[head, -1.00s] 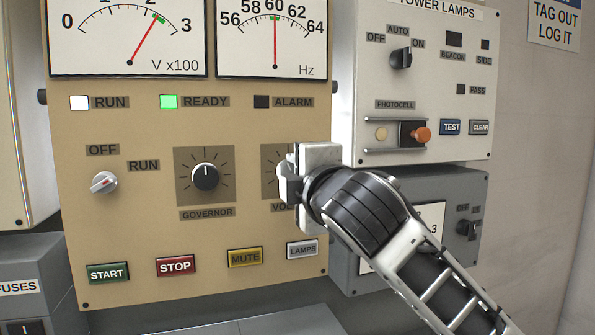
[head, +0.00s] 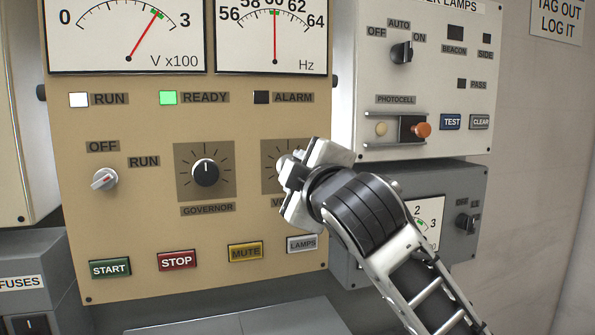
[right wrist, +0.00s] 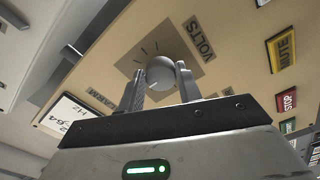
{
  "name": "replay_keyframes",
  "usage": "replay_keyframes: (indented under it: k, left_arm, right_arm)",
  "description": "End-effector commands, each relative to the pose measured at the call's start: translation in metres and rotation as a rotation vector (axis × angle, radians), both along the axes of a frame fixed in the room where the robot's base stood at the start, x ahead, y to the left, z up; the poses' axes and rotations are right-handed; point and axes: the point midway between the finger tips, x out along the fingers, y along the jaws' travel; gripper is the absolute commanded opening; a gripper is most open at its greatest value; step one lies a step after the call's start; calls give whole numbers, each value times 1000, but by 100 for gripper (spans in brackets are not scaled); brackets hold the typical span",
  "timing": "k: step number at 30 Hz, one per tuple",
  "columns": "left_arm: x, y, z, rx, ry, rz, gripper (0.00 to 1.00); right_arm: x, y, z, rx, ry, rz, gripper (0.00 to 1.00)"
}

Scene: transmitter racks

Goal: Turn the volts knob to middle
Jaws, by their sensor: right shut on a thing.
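The volts knob (right wrist: 161,73) shows in the right wrist view as a round grey knob on a brown square plate, beside the VOLTS label (right wrist: 201,38). My right gripper (right wrist: 161,84) is shut on the knob, one finger on each side of it. In the head view the gripper (head: 294,180) covers the knob, and only part of its plate (head: 269,182) shows with tick marks. The volts meter (head: 130,30) has its red needle in a small green band between 2 and 3. My left gripper is not in view.
The governor knob (head: 205,172) is just left of the volts knob. The START (head: 110,268), STOP (head: 177,261), MUTE (head: 245,252) and LAMPS (head: 302,243) buttons lie below. The tower lamps panel (head: 480,150) stands close on the right. The READY light (head: 168,98) is green.

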Motion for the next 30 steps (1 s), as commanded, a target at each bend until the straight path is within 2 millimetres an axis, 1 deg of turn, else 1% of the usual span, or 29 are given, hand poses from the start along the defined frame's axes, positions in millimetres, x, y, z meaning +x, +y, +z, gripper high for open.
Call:
replay_keyframes:
  k: [7,8,9,10,19,22,26,30]
  left_arm:
    - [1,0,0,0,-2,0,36]
    - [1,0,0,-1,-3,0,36]
    - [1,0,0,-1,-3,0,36]
    - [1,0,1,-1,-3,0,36]
    - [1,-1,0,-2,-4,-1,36]
    - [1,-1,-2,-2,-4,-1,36]
    - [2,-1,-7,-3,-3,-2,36]
    - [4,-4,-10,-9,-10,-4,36]
  right_arm:
    - [0,0,-1,-2,2,1,12]
    - [0,0,-1,-2,2,1,37]
    - [0,0,-1,-2,2,1,48]
    - [0,0,-1,-2,2,1,56]
    - [-1,0,-1,-2,0,0,56]
    - [-7,-2,-1,-1,-2,1,56]
    - [-26,-8,-2,-2,-4,2,56]
    - [-59,-18,-2,-1,-6,3,56]
